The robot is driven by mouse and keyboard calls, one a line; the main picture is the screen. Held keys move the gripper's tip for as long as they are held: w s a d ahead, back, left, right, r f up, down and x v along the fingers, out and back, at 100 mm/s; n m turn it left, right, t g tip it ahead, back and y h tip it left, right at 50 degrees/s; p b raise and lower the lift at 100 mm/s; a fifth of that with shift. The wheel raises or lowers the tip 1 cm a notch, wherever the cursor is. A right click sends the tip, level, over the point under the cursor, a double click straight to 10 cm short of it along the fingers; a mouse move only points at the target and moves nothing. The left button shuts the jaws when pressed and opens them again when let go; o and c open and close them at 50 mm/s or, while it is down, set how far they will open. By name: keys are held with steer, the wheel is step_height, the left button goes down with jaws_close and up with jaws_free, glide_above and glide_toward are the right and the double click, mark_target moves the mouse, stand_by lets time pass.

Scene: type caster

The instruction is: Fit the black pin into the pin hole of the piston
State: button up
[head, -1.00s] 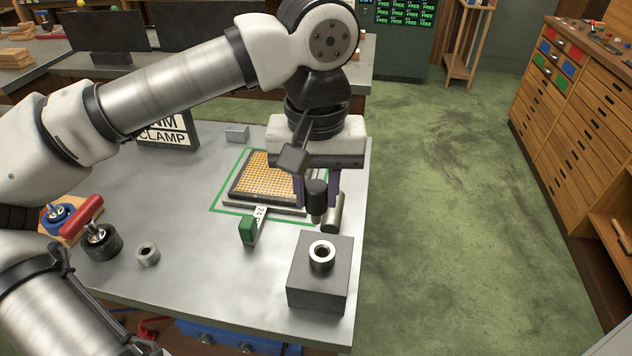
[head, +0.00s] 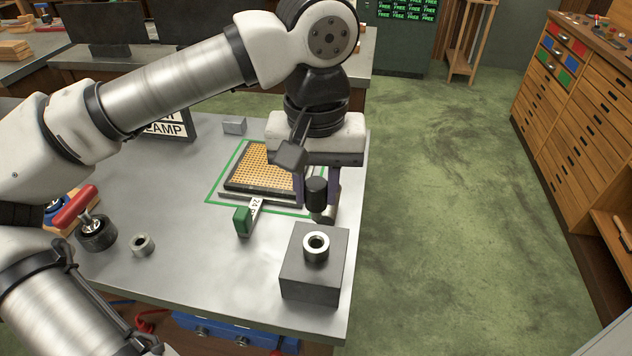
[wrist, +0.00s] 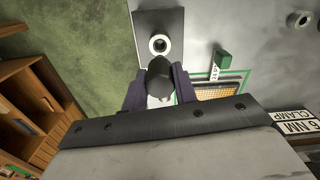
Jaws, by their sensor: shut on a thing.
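My gripper (head: 316,194) is shut on the black pin (head: 317,188), which hangs upright between the purple fingers with a greyish lower end. The pin also shows in the wrist view (wrist: 160,78). A grey block (head: 312,276) stands near the table's front right corner. On its top is a short metal ring (head: 316,246) with a dark round hole, perhaps the piston's pin hole. In the wrist view this ring (wrist: 159,44) lies just beyond the pin's end. The pin's tip is above and slightly behind the ring, apart from it.
A tray with an orange grid (head: 228,188) lies behind, inside a green outline. A green-ended tag (head: 243,221), a small metal collar (head: 142,245) and a red-handled tool (head: 75,206) are to the left. The table's right edge is close to the block.

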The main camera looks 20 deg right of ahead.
mark_target(316, 219)
steer(key=shift+f+b, duration=1.65)
steer(key=shift+f, duration=0.65)
steer(key=shift+f+b, duration=1.95)
steer(key=shift+b, duration=0.05)
steer(key=o, duration=1)
steer(key=shift+o, duration=0.2)
step_height(316, 219, up, 14)
steer(key=shift+f+p, duration=0.1)
steer(key=shift+p, duration=0.35)
